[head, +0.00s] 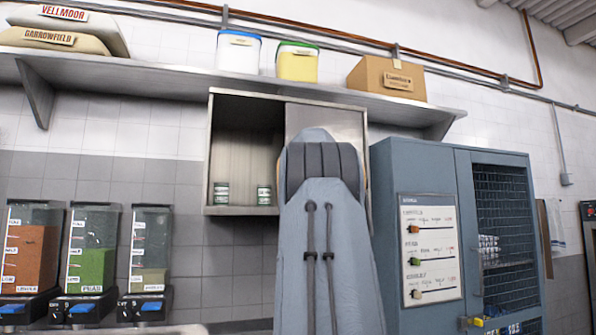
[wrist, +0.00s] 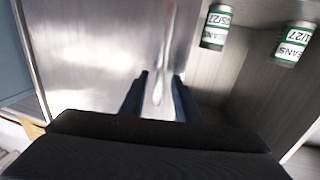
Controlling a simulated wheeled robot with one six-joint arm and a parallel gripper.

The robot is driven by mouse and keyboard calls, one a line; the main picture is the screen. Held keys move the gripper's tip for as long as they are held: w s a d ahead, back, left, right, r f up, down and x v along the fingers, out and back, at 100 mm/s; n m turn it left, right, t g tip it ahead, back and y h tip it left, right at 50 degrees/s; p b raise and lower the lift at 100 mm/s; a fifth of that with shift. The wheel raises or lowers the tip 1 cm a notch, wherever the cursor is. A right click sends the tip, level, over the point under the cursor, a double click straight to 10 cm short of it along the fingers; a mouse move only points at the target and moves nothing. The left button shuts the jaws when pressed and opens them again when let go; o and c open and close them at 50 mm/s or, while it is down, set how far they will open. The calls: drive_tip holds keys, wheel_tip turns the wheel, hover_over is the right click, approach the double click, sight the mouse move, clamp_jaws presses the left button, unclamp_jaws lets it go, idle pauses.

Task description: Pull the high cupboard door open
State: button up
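The high cupboard (head: 211,150) is a steel box on the wall under the shelf. Its left half is uncovered and its right half is covered by a steel door panel (head: 308,116). My arm hides much of the door and my fingertips in the head view. In the wrist view, which is turned over, the shiny door (wrist: 90,60) fills the left and the uncovered inside is on the right. My gripper (wrist: 162,78) is open at the door, near its edge. A thin pale upright shape, perhaps the handle, shows between the fingers; I cannot tell whether they touch it.
Two green-and-white cans (head: 221,193) stand inside the cupboard, also seen in the wrist view (wrist: 216,27). A blue-grey locker (head: 420,165) stands close on the right. Tubs and a cardboard box (head: 387,78) sit on the shelf above. Food dispensers (head: 92,255) stand lower left.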

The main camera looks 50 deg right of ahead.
drive_tip(key=b+v, duration=0.4)
drive_tip(key=v, duration=0.3)
drive_tip(key=shift+s+a+b, duration=0.25)
drive_tip(key=shift+b, duration=0.15)
